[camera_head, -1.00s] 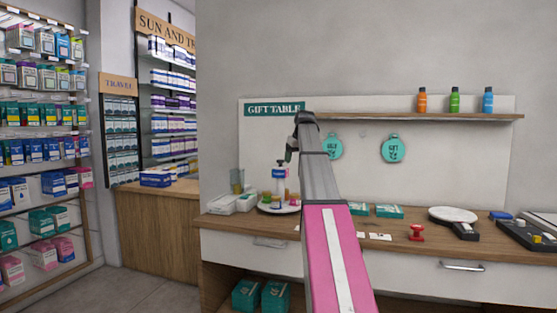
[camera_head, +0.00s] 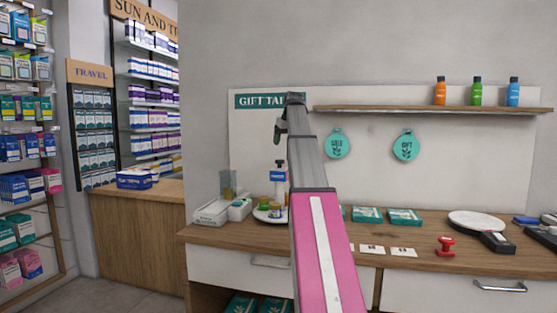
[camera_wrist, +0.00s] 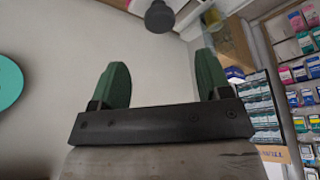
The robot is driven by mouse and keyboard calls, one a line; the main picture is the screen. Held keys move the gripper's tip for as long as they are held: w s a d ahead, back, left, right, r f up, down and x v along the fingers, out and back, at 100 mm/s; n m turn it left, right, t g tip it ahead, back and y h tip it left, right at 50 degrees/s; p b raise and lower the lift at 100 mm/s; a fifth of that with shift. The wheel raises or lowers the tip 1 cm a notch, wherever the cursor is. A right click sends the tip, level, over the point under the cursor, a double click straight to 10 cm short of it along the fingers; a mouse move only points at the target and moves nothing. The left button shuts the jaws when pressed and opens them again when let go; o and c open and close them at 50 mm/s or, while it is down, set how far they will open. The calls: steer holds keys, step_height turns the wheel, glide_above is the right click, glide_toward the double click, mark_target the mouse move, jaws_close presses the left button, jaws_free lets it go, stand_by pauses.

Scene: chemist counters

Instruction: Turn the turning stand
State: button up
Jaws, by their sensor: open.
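The likely turning stand is a low round white plate (camera_head: 262,216) on the left part of the counter. It carries a white-and-blue bottle with a dark top (camera_head: 278,182) and small jars (camera_head: 264,201). My arm hides its right side. My gripper (camera_wrist: 160,85) is open with nothing between its green fingers in the wrist view. In the head view it is partly seen at the arm's far end, above the bottle and apart from the plate. A dark round object (camera_wrist: 159,17) lies beyond the fingers in the wrist view; I cannot tell what it is.
White trays (camera_head: 211,212) and a clear container (camera_head: 228,182) stand left of the plate. Teal boxes (camera_head: 367,215), a red stamp-like item (camera_head: 445,246) and a round white disc (camera_head: 476,221) lie to the right. A shelf (camera_head: 430,109) with bottles hangs above.

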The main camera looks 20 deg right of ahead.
steer(key=x, duration=0.9)
steer(key=shift+f, duration=0.25)
steer(key=c, duration=1.3)
